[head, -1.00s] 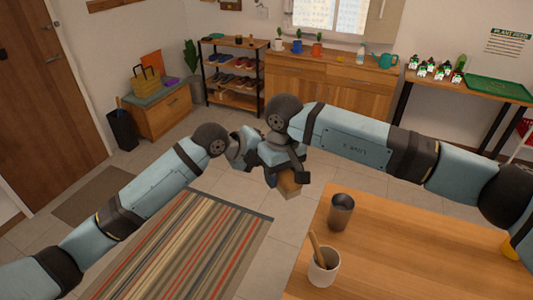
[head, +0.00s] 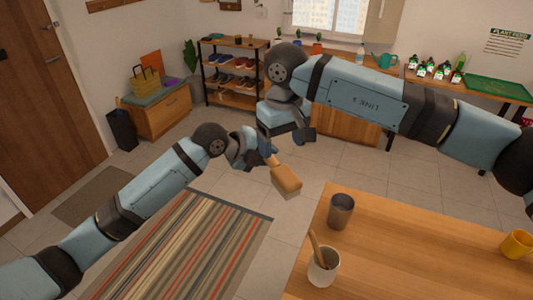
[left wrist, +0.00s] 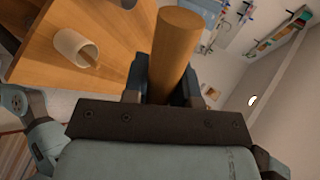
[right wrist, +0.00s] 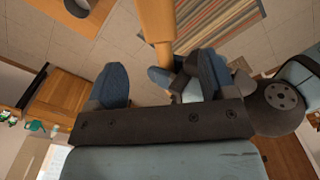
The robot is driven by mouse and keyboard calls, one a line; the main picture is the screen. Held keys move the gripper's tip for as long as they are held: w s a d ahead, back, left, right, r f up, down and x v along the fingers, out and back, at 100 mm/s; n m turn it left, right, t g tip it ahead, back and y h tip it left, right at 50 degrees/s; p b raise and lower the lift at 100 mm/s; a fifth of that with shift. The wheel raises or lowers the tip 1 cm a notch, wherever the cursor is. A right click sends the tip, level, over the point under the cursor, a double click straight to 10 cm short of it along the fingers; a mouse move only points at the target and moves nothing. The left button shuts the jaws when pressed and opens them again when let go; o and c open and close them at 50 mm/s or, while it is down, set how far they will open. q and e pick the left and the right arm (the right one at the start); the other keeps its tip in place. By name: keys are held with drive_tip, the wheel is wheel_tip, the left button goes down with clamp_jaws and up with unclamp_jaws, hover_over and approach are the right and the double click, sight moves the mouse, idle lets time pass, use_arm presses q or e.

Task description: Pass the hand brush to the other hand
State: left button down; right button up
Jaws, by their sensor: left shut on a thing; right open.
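The hand brush (head: 286,180) is a wooden brush with a block-like tan end, held in the air left of the table. My left gripper (head: 268,160) is shut on its handle. In the left wrist view the brush's round wooden part (left wrist: 176,50) stands up between the fingers. My right gripper (head: 291,133) is above and slightly right of the left one, open and clear of the brush. In the right wrist view the brush (right wrist: 157,25) shows beyond the right gripper's open fingers (right wrist: 160,80), with the left gripper around its lower end.
A wooden table (head: 420,240) at the lower right bears a dark cup (head: 341,212), a white cup (head: 323,268) with a wooden-handled thing in it, and a yellow mug (head: 516,244). A striped rug (head: 185,250) lies on the floor at the left. Open floor lies behind the grippers.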

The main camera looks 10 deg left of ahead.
drive_tip(key=shift+r, duration=0.95)
drive_tip(key=shift+w+d, duration=0.1)
drive_tip(key=shift+d, duration=0.05)
drive_tip(key=w+d+f+m+g+y, duration=0.25)
drive_tip(key=d+f+m+y, duration=0.65)
drive_tip(key=f+m, duration=0.55)
drive_tip(key=s+d+f+m+y, duration=0.2)
drive_tip(key=s+f+m+y, duration=0.3)
drive_tip(key=m, duration=0.4)
drive_tip(key=s+a+r+m+t+y, duration=0.1)
drive_tip(key=s+a+m+t+y, duration=0.6)
drive_tip(key=m, duration=1.1)
drive_tip(key=s+d+f+m+t+h, duration=0.3)
drive_tip(key=s+d+f+m+h, duration=0.5)
drive_tip(key=m, duration=0.9)
drive_tip(key=s+d+f+m+t+h, duration=0.3)
drive_tip(key=s+d+f+m+h, duration=0.6)
drive_tip(key=d+f+m, duration=0.4)
drive_tip(key=m, duration=0.5)
drive_tip(key=shift+d+f+h, duration=0.35)
drive_tip(key=shift+h, duration=0.05)
